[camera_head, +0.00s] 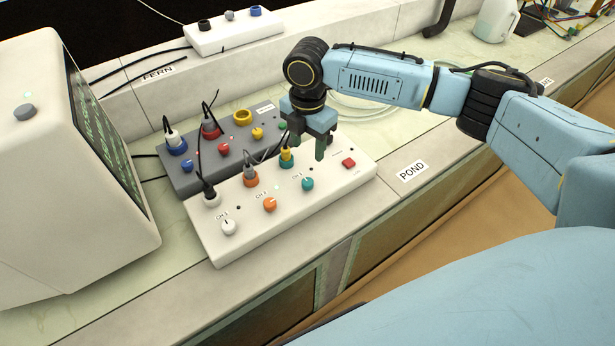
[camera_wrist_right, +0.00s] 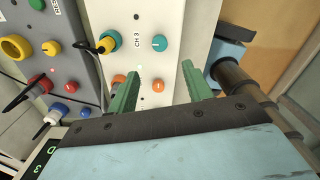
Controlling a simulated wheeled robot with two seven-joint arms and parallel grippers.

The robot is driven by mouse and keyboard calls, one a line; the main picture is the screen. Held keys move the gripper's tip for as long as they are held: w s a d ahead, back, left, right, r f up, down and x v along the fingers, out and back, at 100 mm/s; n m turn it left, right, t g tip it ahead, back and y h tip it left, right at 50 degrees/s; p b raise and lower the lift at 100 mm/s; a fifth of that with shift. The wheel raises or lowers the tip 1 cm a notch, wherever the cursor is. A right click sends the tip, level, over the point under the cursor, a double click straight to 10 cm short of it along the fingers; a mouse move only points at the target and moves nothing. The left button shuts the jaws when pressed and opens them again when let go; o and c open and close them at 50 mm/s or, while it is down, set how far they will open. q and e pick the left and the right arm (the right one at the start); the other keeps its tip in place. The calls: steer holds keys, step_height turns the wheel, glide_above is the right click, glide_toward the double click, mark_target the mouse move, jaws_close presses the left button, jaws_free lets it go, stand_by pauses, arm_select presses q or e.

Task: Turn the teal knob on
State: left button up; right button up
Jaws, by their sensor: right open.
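The teal knob (camera_head: 307,184) sits on the sloping white box (camera_head: 205,246), by the CH 3 label, with an orange knob (camera_head: 270,204) to its left. A pale mark shows on the teal knob, and the small lamp near it looks dark. My right gripper (camera_head: 308,146) is over the back of the white box, behind the teal knob, pointing down, open and empty. In the right wrist view the teal knob (camera_wrist_right: 159,43) shows beyond the two green fingertips (camera_wrist_right: 160,76), not between them. My left gripper is out of view.
A yellow plug (camera_head: 286,154) with its cable stands close to my right fingers. A red button (camera_head: 349,163) is on the box's right end. A grey box (camera_head: 180,184) with plugs lies behind. A monitor (camera_head: 75,180) stands at left. The counter by the POND label (camera_head: 411,171) is clear.

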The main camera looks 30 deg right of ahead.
mark_target(308, 181)
step_height(308, 181, down, 12)
steer(key=shift+b, duration=0.6)
steer(key=c, duration=1)
